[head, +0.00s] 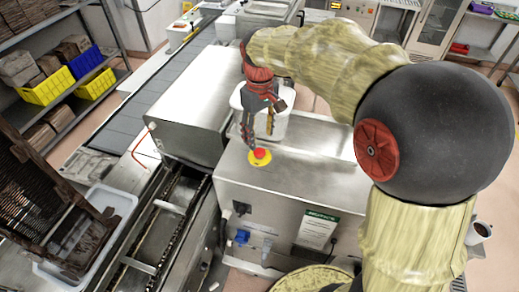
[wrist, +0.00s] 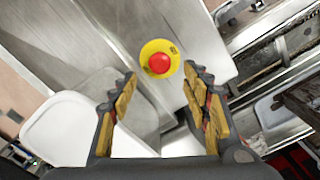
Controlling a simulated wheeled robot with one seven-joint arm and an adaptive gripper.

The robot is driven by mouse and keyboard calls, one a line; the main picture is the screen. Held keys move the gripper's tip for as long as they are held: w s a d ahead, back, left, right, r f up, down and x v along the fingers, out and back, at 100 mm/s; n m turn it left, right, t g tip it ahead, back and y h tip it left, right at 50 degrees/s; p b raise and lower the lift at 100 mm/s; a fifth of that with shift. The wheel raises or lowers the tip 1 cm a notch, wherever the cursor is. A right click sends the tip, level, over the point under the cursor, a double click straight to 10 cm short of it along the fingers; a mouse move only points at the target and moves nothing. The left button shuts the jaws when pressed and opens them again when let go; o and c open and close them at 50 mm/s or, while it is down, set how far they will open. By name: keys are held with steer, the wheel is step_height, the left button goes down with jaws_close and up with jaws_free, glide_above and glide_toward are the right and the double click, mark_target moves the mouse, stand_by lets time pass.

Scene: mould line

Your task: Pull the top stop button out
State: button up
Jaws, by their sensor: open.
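The top stop button (head: 260,154) is a red mushroom head on a yellow round plate, set on the top of a steel machine housing (head: 300,178). In the wrist view the red button (wrist: 159,63) lies ahead of the fingertips and between their lines, with clear space around it. My gripper (head: 258,138) points down just above and beside the button in the head view. In the wrist view my gripper (wrist: 160,85) has its two yellow-padded fingers spread wide and empty. I see no contact between the fingers and the button. Whether the button is pressed in cannot be told.
A white bin (head: 240,98) stands behind my gripper, and shows at the left of the wrist view (wrist: 70,130). A steel cover (head: 190,110) stands left of the button. A chain conveyor (head: 170,225) runs at the front left. The housing top around the button is clear.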

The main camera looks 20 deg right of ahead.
mark_target(260, 151)
steer(key=shift+f+p, duration=0.6)
steer(key=shift+f, duration=3.25)
steer(key=c, duration=0.3)
jaws_close()
